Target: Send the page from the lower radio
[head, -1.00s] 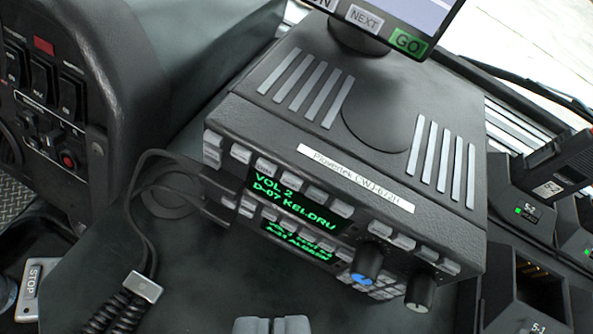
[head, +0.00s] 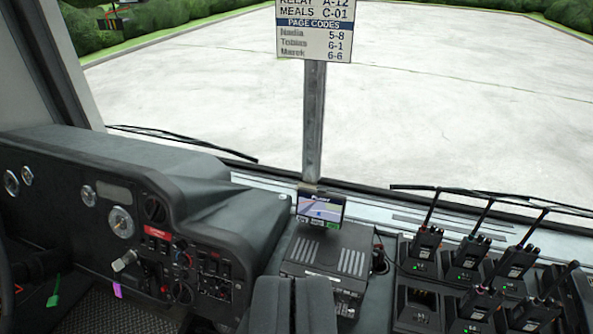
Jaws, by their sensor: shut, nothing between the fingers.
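The radio housing (head: 325,257) stands on the dash below centre, a dark box with pale vent slots on top. Its front face (head: 347,296), with the radio controls, shows only partly at the right; my gripper hides the rest, and I cannot tell the lower radio apart. A sign (head: 315,35) on a post lists page codes: Nadia 5-8, Tobias 6-1, Marek 6-6. Above these it reads MEALS C-01 and a partly cut line ending A-12. My gripper (head: 293,285) is shut and empty at the bottom centre, in front of the housing.
A small lit screen (head: 320,207) with buttons stands behind the housing at the post's foot. Handheld radios (head: 425,243) with antennas sit in chargers at the right; one charger slot (head: 420,300) looks empty. The dashboard (head: 120,200) with gauges and switches fills the left. The windshield is beyond.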

